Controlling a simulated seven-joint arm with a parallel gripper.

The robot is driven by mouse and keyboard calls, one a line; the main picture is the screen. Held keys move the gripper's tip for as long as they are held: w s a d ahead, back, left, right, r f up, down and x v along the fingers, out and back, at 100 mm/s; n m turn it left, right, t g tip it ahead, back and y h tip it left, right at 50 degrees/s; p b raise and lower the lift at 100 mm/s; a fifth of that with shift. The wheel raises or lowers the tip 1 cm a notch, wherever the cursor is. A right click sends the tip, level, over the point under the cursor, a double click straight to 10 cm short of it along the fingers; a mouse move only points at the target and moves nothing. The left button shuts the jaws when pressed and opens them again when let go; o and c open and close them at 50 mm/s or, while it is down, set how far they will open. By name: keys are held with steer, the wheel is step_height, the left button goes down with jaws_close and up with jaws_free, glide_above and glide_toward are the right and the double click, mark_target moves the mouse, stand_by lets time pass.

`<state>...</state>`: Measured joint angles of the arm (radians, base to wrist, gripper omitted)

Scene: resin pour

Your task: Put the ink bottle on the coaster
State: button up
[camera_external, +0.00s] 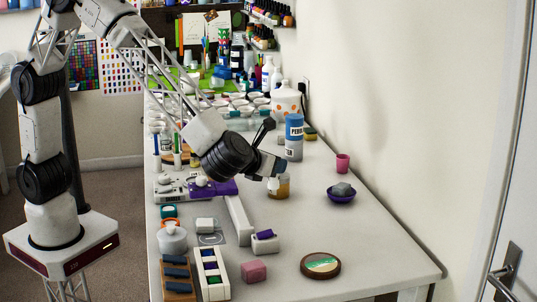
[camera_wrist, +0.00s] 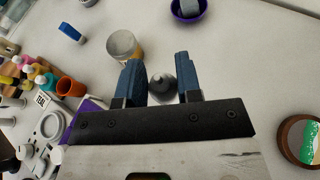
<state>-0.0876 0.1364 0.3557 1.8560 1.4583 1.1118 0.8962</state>
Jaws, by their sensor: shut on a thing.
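My gripper (camera_external: 268,172) is in the middle of the external view, above the table and close to an amber jar. In the wrist view its two blue fingers (camera_wrist: 160,80) are shut on a small rounded bottle with a grey-black top (camera_wrist: 161,84), which I take as the ink bottle. In the external view only a small pale part of it (camera_external: 273,185) shows below the fingers. The coaster (camera_external: 320,265) is a round brown disc with a green and pale inlay, lying at the front right of the table. It also shows at the right edge of the wrist view (camera_wrist: 293,130).
The amber jar (camera_external: 284,189) stands beside the gripper. A purple bowl (camera_external: 341,197) with a grey lump and a pink cup (camera_external: 343,163) are at right. A pink block (camera_external: 254,271) and a divided white tray (camera_external: 212,274) are left of the coaster. The table right of the coaster is clear.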

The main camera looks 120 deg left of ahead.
steer(key=w+d+r+m+t, duration=0.1)
steer(key=w+d, duration=0.6)
steer(key=w, duration=0.3)
steer(key=w+d+m+t, duration=0.1)
steer(key=w+d, duration=0.5)
steer(key=w, duration=0.5)
steer(key=shift+d+r+t+h, duration=0.3)
steer(key=shift+d+r+h, duration=0.05)
steer(key=shift+h, duration=0.05)
steer(key=shift+w, duration=0.1)
glide_above(321, 263)
step_height(321, 263, down, 6)
steer(key=shift+f, duration=0.2)
steer(key=shift+f, duration=1.85)
steer(key=shift+f, duration=0.1)
steer(key=o, duration=0.9)
steer(key=shift+o, duration=0.2)
